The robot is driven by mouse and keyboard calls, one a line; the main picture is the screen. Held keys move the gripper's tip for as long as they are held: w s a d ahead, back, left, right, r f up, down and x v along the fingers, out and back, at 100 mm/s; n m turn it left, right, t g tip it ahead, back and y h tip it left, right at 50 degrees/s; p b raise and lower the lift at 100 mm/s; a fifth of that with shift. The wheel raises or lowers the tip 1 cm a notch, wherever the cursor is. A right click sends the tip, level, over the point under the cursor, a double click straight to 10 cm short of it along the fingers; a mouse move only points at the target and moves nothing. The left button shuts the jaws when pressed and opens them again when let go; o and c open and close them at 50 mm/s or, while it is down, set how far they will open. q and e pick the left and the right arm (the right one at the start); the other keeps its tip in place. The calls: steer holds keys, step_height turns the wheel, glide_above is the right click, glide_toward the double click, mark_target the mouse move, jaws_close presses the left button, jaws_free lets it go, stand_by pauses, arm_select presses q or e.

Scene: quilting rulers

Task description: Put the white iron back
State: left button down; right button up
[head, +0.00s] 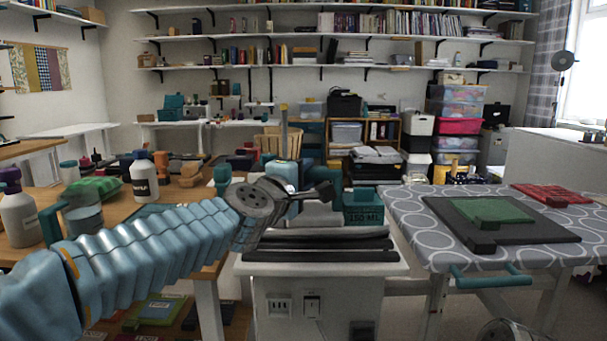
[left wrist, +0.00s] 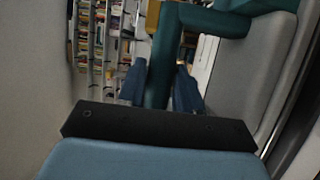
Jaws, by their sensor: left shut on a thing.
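My left gripper (head: 312,191) is above the white stand (head: 325,268) in the middle. In the left wrist view its blue fingers (left wrist: 160,92) are shut on an upright teal handle (left wrist: 162,55). That handle joins a pale grey body (left wrist: 248,65) at the right, which I take to be the white iron. In the head view my wrist hides most of the iron; a teal block marked 150 ML (head: 362,208) shows just right of the gripper. I cannot tell whether the iron touches the dark slatted top (head: 330,246) of the stand.
A wooden table (head: 185,195) at the left holds white bottles (head: 144,178) and many small things. At the right, a patterned ironing table (head: 405,212) carries a dark mat (head: 540,233) with a green piece (head: 488,210), and a red piece (head: 552,195).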

arm_select(q)
steer(key=c, duration=0.8)
jaws_free()
steer(key=shift+o, duration=0.2)
steer(key=shift+f+b, duration=0.3)
steer(key=shift+b, duration=0.1)
steer(key=p+v, duration=0.2)
steer(key=v, duration=1.2)
steer(key=shift+d, duration=0.25)
